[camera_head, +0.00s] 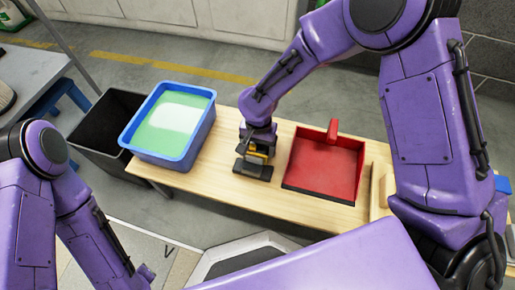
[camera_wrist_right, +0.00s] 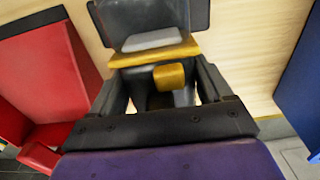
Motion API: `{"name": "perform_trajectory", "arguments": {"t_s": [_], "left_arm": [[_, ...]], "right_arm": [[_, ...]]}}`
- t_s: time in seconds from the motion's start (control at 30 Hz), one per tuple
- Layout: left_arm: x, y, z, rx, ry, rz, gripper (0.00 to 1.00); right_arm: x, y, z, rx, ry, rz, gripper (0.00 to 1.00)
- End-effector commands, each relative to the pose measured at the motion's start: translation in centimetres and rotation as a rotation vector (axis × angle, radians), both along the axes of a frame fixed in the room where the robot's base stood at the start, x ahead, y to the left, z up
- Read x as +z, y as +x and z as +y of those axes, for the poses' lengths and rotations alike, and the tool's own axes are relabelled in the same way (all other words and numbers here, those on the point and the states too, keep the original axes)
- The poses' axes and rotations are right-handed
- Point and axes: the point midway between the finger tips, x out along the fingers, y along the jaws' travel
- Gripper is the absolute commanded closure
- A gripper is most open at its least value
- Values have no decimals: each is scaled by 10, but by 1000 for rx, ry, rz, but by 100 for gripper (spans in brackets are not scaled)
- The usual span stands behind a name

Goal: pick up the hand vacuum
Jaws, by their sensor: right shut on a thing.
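The hand vacuum (camera_head: 253,168), dark with a yellow band, is at the middle of the wooden table, mostly below my right gripper (camera_head: 259,148). In the right wrist view the hand vacuum (camera_wrist_right: 152,42) shows a dark, partly clear front, a grey pad and a yellow edge. There my right gripper (camera_wrist_right: 165,97) is shut on its yellow and grey body, one finger on each side. Whether the vacuum touches the table is hard to tell. Of my left arm only purple links show at the left; its gripper is out of view.
A red dustpan (camera_head: 325,166) lies close right of the vacuum. A blue tub (camera_head: 166,158) with green contents stands left of it, beside a black bin (camera_head: 92,138). The wooden table (camera_head: 225,183) has narrow free room between tub and dustpan.

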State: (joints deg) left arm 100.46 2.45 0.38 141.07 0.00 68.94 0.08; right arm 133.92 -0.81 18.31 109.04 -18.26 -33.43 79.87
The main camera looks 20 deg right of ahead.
Motion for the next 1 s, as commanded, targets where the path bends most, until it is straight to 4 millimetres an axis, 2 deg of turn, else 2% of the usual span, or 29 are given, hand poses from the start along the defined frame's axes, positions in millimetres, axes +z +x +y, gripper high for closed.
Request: {"name": "perform_trajectory", "arguments": {"t_s": [0.17,0.23,0.5,0.6,0.73,1.0], "left_arm": [[2,0,0,0,0,0,57],[7,0,0,0,0,0,57],[41,3,2,-3,5,-4,57],[48,3,2,-4,6,-4,57],[52,3,3,-4,6,-5,57],[51,3,3,-4,6,-5,57]], "right_arm": [[3,1,0,0,1,-2,80],[11,1,0,0,1,-3,80],[75,2,0,-1,1,-4,80],[91,1,0,-1,1,-3,80],[101,1,0,-1,1,-1,80],[101,1,0,-1,1,-1,80]]}}
